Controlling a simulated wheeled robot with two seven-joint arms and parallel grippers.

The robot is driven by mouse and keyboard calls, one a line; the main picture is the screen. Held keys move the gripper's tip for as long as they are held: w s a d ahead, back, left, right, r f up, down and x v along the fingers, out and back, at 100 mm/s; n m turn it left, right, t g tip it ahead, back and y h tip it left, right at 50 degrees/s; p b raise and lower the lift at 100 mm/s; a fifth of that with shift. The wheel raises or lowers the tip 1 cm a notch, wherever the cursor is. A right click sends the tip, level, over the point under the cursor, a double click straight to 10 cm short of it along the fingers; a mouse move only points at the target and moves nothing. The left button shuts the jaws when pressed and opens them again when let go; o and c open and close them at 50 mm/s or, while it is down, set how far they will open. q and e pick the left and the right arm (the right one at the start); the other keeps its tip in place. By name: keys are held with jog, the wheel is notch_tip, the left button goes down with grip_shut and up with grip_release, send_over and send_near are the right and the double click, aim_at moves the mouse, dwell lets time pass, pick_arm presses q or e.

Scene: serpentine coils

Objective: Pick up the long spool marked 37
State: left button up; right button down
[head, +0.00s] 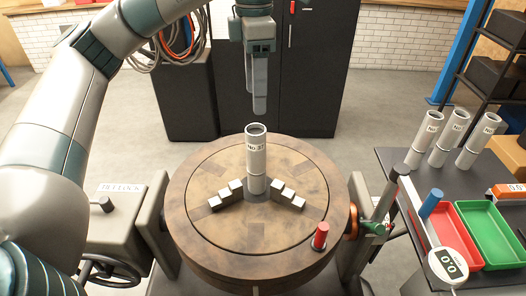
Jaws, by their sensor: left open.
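The long spool marked No 37 (256,165) is a grey-white cylinder with a hollow top. It stands upright at the middle of the round wooden turntable (205,235). My left gripper (259,108) points down, open and empty, just above or behind the spool's top in the picture. The fingers line up one behind the other, so the gap between them is hidden. I cannot tell the exact distance to the spool. My right gripper is not in view.
Stepped grey blocks (288,195) flank the spool on both sides. A red cylinder (321,236) stands at the turntable's front right. Several labelled tubes (438,139), a red tray (462,240), a green tray (499,233) and a gauge (448,266) occupy the right table.

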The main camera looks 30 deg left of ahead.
aim_at(255, 141)
pick_arm(q)
jog(key=shift+s+f, duration=0.2)
jog(key=shift+f, duration=0.45)
notch_tip(255, 141, down, 10)
jog(key=p, duration=0.3)
jog(key=shift+f, duration=0.4)
jog(key=shift+p, duration=0.3)
jog(key=shift+f+p, duration=0.7)
jog(key=shift+p, duration=0.15)
notch_tip(255, 141, down, 3)
jog(key=shift+r+p, duration=0.1)
jog(key=shift+p, duration=0.75)
jog(key=shift+f, duration=0.5)
